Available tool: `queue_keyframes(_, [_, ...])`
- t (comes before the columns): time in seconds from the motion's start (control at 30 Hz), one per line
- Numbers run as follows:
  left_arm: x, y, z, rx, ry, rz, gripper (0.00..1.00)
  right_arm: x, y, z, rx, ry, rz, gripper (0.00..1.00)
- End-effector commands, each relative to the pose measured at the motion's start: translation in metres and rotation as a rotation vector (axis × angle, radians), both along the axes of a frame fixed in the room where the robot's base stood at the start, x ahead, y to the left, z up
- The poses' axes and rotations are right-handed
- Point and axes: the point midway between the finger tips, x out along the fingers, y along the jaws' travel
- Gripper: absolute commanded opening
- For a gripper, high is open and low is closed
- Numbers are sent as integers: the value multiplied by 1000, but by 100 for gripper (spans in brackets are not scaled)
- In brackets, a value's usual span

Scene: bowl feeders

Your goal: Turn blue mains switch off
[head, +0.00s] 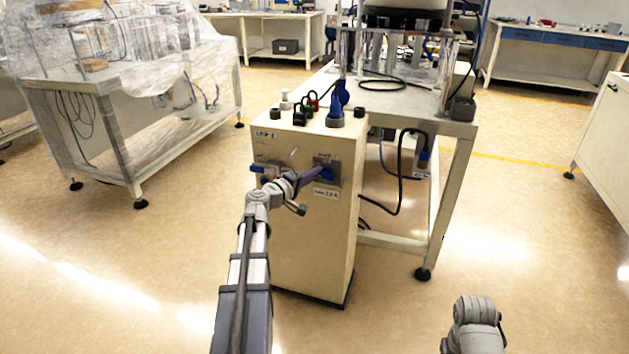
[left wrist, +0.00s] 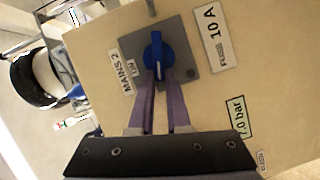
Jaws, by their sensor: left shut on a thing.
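The blue mains switch is a rotary knob (left wrist: 155,52) on a grey plate (left wrist: 186,42), beside a label reading "MAINS 2". In the head view the knob (head: 327,173) is on the front of a cream cabinet (head: 312,240), partly hidden by my gripper. My left gripper (head: 318,174) reaches it from the left. In the left wrist view its purple fingers (left wrist: 161,78) are shut on the knob's near end. The knob's long handle lies roughly in line with the fingers. The right gripper is not visible; only part of my right arm shows at the bottom.
A second blue switch (head: 268,172) is left of my gripper on the same cabinet. A bench (head: 455,128) with hanging cables is close on the right. The floor in front is clear.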

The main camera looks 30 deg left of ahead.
Motion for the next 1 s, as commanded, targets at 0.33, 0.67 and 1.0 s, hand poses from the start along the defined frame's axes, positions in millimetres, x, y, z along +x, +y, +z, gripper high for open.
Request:
queue_keyframes(0.33, [-1, 0, -9, -189, -43, -2, 0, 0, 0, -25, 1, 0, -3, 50])
queue_keyframes(0.67, [-1, 0, -9, -260, -60, -1, 0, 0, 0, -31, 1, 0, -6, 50])
queue_keyframes(1.0, [-1, 0, -9, -266, -61, -1, 0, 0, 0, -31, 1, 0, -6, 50])
